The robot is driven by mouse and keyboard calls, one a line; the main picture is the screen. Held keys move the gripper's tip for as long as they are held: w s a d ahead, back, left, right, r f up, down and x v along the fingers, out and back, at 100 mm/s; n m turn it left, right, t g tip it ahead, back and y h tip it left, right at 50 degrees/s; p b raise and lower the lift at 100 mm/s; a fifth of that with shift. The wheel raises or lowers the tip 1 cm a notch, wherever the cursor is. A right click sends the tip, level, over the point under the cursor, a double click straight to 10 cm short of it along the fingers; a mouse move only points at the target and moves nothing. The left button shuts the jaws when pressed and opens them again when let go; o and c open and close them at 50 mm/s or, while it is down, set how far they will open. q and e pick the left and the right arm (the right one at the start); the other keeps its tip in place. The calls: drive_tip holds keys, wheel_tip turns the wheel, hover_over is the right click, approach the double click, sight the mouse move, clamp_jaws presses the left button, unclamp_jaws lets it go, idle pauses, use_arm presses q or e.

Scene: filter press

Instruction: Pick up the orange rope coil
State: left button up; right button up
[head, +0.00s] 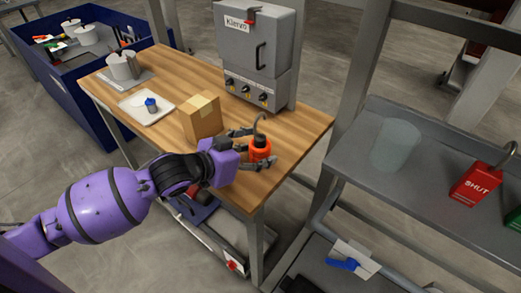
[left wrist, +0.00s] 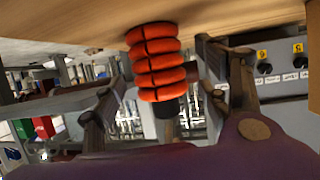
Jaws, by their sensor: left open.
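The orange rope coil (head: 261,155) stands near the front right corner of the wooden table, with a dark hook-shaped piece rising from its top. My left gripper (head: 256,148) is at the coil, with its fingers open on either side of it. In the left wrist view the coil (left wrist: 155,62) shows as several stacked orange loops with dark ties, between the two open fingers (left wrist: 160,78). Whether either finger touches it I cannot tell. My right gripper is not in view.
A cardboard box (head: 202,118) stands left of the coil, close to my gripper. A grey control cabinet (head: 257,55) stands behind. A white tray (head: 133,109) with a blue item lies further left. A grey shelf (head: 430,180) holds a red box (head: 475,186) at right.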

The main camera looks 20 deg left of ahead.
use_arm(q)
drive_tip(key=shift+x, duration=1.15)
drive_tip(key=shift+r, duration=0.1)
drive_tip(key=c, duration=1.4)
drive_tip(key=shift+c, duration=0.5)
drive_tip(key=shift+r, duration=0.15)
